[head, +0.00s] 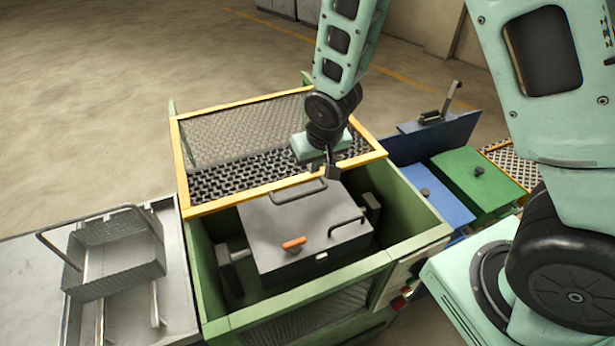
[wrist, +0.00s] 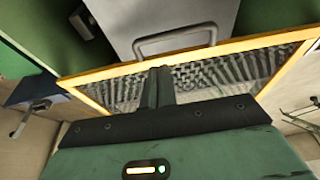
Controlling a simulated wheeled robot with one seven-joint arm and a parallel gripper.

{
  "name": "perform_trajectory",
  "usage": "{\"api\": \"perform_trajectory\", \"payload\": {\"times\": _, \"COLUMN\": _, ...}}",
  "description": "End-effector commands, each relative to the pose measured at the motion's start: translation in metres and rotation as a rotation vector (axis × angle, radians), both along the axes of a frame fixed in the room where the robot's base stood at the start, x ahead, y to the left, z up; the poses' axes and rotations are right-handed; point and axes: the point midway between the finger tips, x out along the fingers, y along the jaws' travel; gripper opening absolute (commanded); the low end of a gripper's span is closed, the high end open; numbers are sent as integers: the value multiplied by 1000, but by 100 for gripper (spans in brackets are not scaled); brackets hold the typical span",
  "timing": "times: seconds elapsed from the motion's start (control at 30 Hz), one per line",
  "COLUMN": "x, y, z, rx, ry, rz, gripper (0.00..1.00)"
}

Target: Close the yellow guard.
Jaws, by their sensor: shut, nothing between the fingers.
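The yellow guard (head: 250,195) is a yellow-framed mesh panel at the back of the green box. Its near bar lies just behind the grey lid's rear handle, and the box's front part is uncovered by it. My gripper (head: 334,172) is shut and empty over the right part of the guard, close to its near bar. In the wrist view the shut fingers (wrist: 160,85) overlap the mesh and reach up to the yellow bar (wrist: 240,45). I cannot tell whether they touch it.
The grey lid (head: 300,225), with two handles and an orange grip (head: 294,243), sits inside the green box (head: 290,301). A metal basket (head: 118,245) stands on the left table. Blue (head: 440,195) and green (head: 478,180) boxes stand at right. Open floor lies behind.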

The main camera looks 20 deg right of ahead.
Motion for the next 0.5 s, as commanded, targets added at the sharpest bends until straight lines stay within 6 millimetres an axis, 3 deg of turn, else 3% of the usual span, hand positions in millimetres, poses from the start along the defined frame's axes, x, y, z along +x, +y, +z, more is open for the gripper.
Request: {"api": "perform_trajectory", "payload": {"times": 0.5, "x": 21, "y": 0, "z": -68, "rx": -1, "ry": 3, "rz": 2, "gripper": 0}}
